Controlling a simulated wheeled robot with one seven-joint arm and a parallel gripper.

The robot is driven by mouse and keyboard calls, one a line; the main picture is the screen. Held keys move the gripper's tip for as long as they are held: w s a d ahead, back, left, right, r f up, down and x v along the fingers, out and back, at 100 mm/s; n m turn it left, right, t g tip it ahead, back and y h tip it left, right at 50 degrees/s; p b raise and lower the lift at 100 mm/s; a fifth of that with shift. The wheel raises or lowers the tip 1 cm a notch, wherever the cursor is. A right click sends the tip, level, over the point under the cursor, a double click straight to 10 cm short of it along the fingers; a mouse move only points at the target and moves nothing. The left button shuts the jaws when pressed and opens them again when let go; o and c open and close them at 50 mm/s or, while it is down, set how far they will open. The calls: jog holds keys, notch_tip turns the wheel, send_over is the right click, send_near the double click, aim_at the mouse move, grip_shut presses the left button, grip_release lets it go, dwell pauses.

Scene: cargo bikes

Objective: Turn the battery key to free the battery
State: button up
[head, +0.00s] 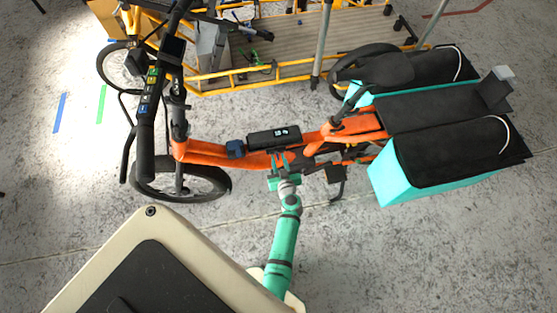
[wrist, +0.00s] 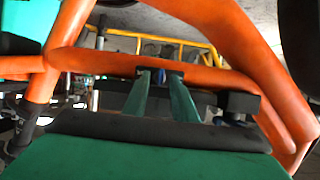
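An orange cargo bike (head: 215,156) stands across the head view. A black battery case with a small lit display (head: 273,137) sits along its frame tube. My gripper (head: 279,166) is at the near side of the frame, just below the case in the picture. In the wrist view, its two teal fingers (wrist: 161,76) are apart, with a visible gap between them.
Turquoise bags with black covers (head: 395,172) hang at the bike's rear. The black handlebar (head: 146,140) and front wheel are at the left. A yellow cargo bike with a wooden deck (head: 280,40) stands behind. The grey floor at the lower right is clear.

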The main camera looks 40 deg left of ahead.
grip_shut()
jog(key=shift+w, duration=0.1)
jog(key=shift+w+d+f+m+g+y, duration=0.2)
jog(key=shift+m+g+y, duration=0.35)
jog(key=shift+m+y, duration=1.15)
jog(key=shift+w+d+f+m+g+y, duration=0.2)
jog(key=shift+m+g+y, duration=0.45)
jog(key=shift+m, duration=2.05)
jog(key=shift+f+m+g+y, duration=0.4)
jog(key=shift+m+y, duration=0.75)
jog(key=shift+m, duration=1.05)
jog(key=shift+r, duration=0.1)
grip_release()
